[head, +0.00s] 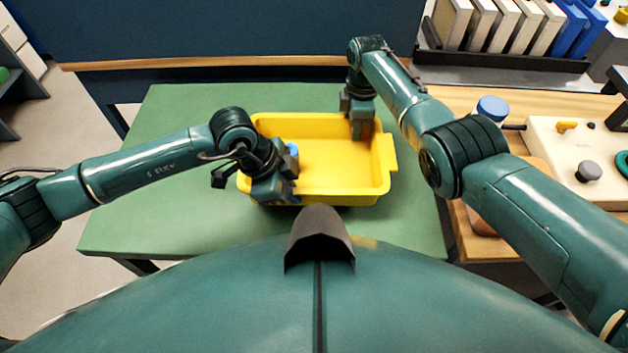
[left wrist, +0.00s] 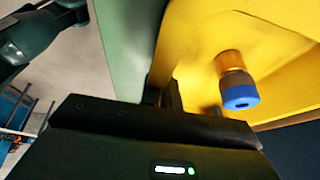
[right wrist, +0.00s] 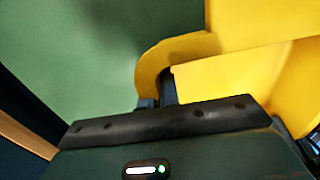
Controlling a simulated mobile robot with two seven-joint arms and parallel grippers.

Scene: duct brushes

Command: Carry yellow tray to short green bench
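The yellow tray (head: 330,190) is over the top of the short green bench (head: 165,170); I cannot tell whether its base touches the bench. My left gripper (head: 275,190) is at the tray's near-left wall, its fingers close together on the wall in the left wrist view (left wrist: 162,92). My right gripper (head: 361,125) is at the far wall near the right corner, its fingers close together on the rim in the right wrist view (right wrist: 157,92). A blue-capped piece with a brass-coloured body (left wrist: 238,90) is inside the tray, partly hidden in the head view.
A wooden-topped table (head: 480,245) stands right of the bench, with a blue-lidded container (head: 492,107) and a cream box with knobs (head: 560,150). A rack of white and blue binders (head: 500,25) is at the back right. A dark blue panel (head: 230,30) stands behind the bench.

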